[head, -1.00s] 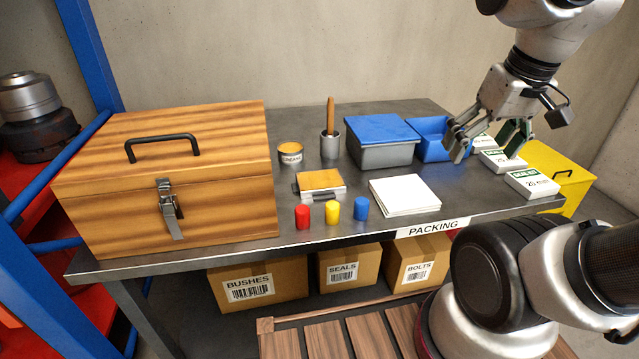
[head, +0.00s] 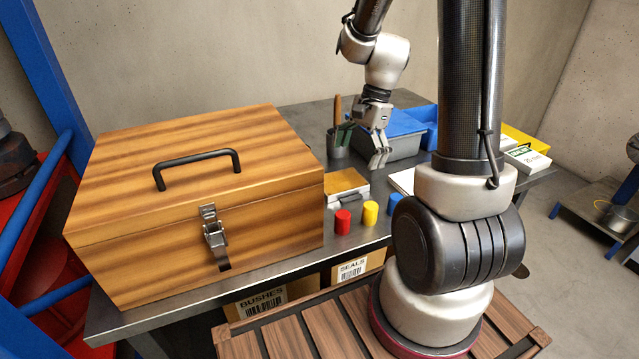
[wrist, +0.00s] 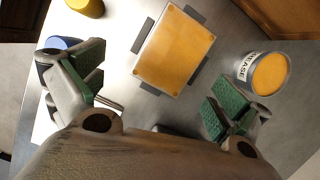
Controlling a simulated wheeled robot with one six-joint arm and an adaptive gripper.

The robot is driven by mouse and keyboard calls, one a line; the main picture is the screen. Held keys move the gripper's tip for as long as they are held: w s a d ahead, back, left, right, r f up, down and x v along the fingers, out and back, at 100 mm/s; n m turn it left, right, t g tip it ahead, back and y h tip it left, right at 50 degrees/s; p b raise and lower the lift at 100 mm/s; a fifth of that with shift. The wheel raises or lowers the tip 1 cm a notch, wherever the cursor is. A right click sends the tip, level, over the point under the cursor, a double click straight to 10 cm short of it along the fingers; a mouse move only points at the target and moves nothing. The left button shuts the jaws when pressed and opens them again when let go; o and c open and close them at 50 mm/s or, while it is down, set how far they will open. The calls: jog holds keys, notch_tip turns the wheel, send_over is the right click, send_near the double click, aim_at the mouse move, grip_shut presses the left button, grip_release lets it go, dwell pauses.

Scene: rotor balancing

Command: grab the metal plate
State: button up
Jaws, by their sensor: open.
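No bare metal plate stands out. The nearest match is a flat, pale-sided piece with an orange top and dark tabs (head: 347,183), lying on the bench right of the wooden box; it also shows in the wrist view (wrist: 174,52). I cannot tell its material. My gripper (head: 360,147) is open and empty, above the bench and behind this piece in the head view. In the wrist view the green-padded fingers (wrist: 158,82) are spread wide, with the piece beyond them, roughly between their directions and apart from them.
The grease can (wrist: 268,73) stands beside the piece, near the right finger in the wrist view. Red (head: 342,222) and yellow (head: 370,213) pegs stand in front. The large wooden box (head: 200,200) fills the left. A blue-lidded bin (head: 405,145) stands behind my arm.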

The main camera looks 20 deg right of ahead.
aim_at(342, 181)
jog(key=shift+w+a+r+m, duration=0.15)
jog(key=shift+w+a+m, duration=0.2)
jog(key=shift+w+m, duration=0.25)
jog(key=shift+m, duration=0.8)
jog(key=shift+a, duration=0.1)
jog(key=x, duration=0.7)
jog(key=shift+w+a+f, duration=0.2)
jog(key=shift+w+f, duration=0.05)
jog(key=shift+f, duration=0.1)
jog(key=shift+c, duration=0.2)
jog(key=c, duration=1.4)
